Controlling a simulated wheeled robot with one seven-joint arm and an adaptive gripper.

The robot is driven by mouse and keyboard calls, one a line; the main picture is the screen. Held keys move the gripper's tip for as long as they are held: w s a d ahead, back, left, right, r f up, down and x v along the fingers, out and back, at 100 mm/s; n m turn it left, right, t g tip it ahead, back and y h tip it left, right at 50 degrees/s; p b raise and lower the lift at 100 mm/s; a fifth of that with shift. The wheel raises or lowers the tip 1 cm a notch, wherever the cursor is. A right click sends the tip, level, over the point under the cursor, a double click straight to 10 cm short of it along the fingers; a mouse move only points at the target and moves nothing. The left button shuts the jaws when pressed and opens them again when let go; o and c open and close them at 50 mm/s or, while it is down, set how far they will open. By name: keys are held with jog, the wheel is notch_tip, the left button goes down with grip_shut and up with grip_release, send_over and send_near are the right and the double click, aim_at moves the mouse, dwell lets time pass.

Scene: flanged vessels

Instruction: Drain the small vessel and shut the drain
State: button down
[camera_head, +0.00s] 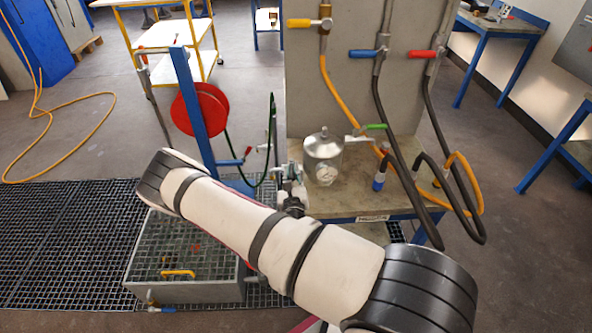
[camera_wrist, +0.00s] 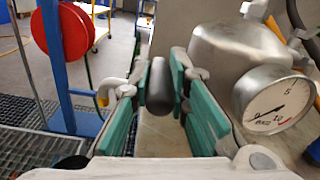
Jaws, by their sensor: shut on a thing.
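The small vessel (camera_head: 323,158) is a shiny metal pot with a lid and a round gauge, upright on a bench. In the wrist view its metal body (camera_wrist: 235,50) is at the upper right, with the white dial gauge (camera_wrist: 276,102) in front. My gripper (camera_head: 291,180) is just left of the vessel, partly hidden behind my arm. In the wrist view my gripper (camera_wrist: 162,95) has its green pads on either side of a dark grey rounded handle (camera_wrist: 160,88). I cannot tell what the handle joins or how the drain is set. A green-handled valve (camera_head: 374,127) is at the vessel's right.
A grey grated tank (camera_head: 185,290) stands on the floor grating at lower left. A red hose reel (camera_head: 200,108) on a blue post is left of the bench (camera_head: 385,206). Orange and black hoses (camera_head: 430,175) hang at the bench's right.

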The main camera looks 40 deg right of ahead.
jog(key=shift+s+d+r, duration=0.1)
jog(key=shift+d, duration=0.1)
dwell(0.4)
jog(key=c, duration=1.5)
grip_release()
jog(key=shift+y, duration=0.3)
jog(key=shift+s+a, duration=0.2)
jog(key=v, duration=1.1)
jog(key=shift+s+f, duration=0.2)
